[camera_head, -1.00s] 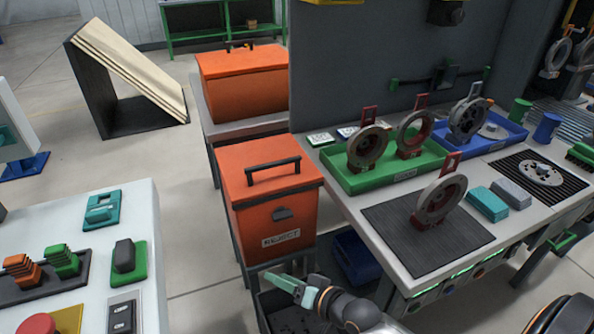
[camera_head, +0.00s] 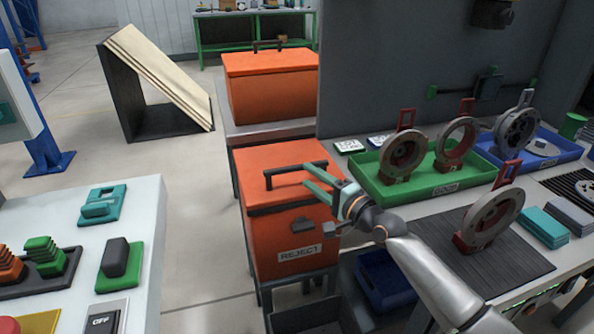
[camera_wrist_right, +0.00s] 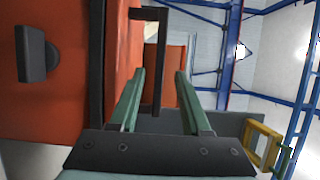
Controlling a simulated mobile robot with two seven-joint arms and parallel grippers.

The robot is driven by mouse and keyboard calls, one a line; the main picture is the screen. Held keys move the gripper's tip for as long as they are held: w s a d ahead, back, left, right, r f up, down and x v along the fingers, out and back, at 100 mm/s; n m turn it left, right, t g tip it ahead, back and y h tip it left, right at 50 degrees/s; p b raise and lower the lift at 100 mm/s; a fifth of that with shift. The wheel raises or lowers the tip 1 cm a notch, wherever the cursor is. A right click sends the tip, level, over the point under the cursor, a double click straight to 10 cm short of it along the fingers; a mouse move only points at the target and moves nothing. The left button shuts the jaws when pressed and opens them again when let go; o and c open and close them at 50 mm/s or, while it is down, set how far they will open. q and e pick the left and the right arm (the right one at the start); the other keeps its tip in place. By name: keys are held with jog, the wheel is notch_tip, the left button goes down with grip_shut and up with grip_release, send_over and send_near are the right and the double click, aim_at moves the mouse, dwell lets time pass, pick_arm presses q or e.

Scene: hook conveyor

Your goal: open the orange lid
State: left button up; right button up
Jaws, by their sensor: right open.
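The orange lid (camera_head: 270,157) lies closed on the orange box marked REJECT (camera_head: 288,243). A black bar handle (camera_head: 290,173) stands on top of it. My right gripper (camera_head: 307,177) is open, its green fingers pointing left at the right end of the handle. In the right wrist view the handle (camera_wrist_right: 158,60) shows between the two open fingers (camera_wrist_right: 160,78), with nothing gripped. Whether the fingers touch the handle I cannot tell. The lid also shows in the right wrist view (camera_wrist_right: 116,45). My left gripper is out of view.
A second orange box (camera_head: 270,92) with a black handle stands behind. A worktable to the right holds a green tray (camera_head: 375,185), a blue tray (camera_head: 545,161) and ring-shaped parts. A white console (camera_head: 145,225) stands at the left, with open floor between.

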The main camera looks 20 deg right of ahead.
aim_at(299, 169)
jog(key=shift+b+x, duration=0.7)
jog(key=shift+x, duration=2.3)
grip_shut()
